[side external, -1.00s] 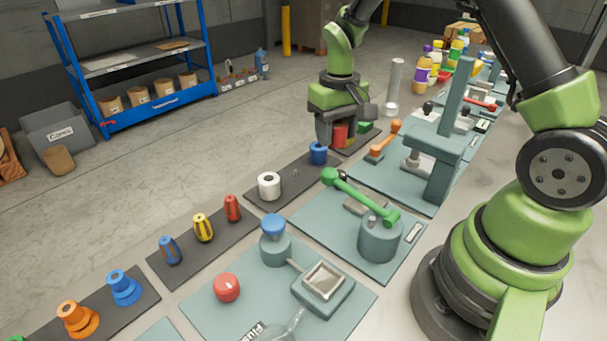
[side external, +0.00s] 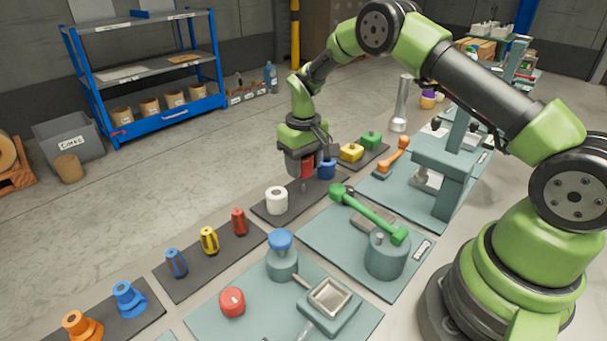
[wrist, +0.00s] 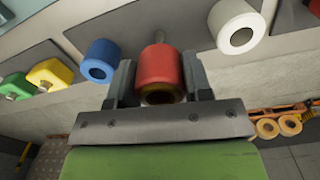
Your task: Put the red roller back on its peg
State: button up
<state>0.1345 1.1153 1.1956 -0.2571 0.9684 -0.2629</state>
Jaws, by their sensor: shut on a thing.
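My gripper (side external: 306,174) is shut on the red roller (side external: 307,167), which sits between the two fingers, also in the wrist view (wrist: 158,66). The bare peg (side external: 303,186) stands on a dark mat (side external: 325,188), between the white roller (side external: 277,201) and the blue roller (side external: 327,169). The held roller is over this peg and looks a little above it, roughly upright. Part of the roller is hidden by a finger in the side view.
The blue roller stands close to the gripper's right; the white one is nearer the camera. A yellow block (side external: 351,152) and a green block (side external: 371,140) are on another mat behind. A fixture with a green lever (side external: 368,212) stands right of the peg.

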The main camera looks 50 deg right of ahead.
aim_at(304, 178)
jog(key=shift+f, duration=1.4)
jog(key=shift+f, duration=0.3)
jog(key=shift+f, duration=0.35)
jog(key=o, duration=1)
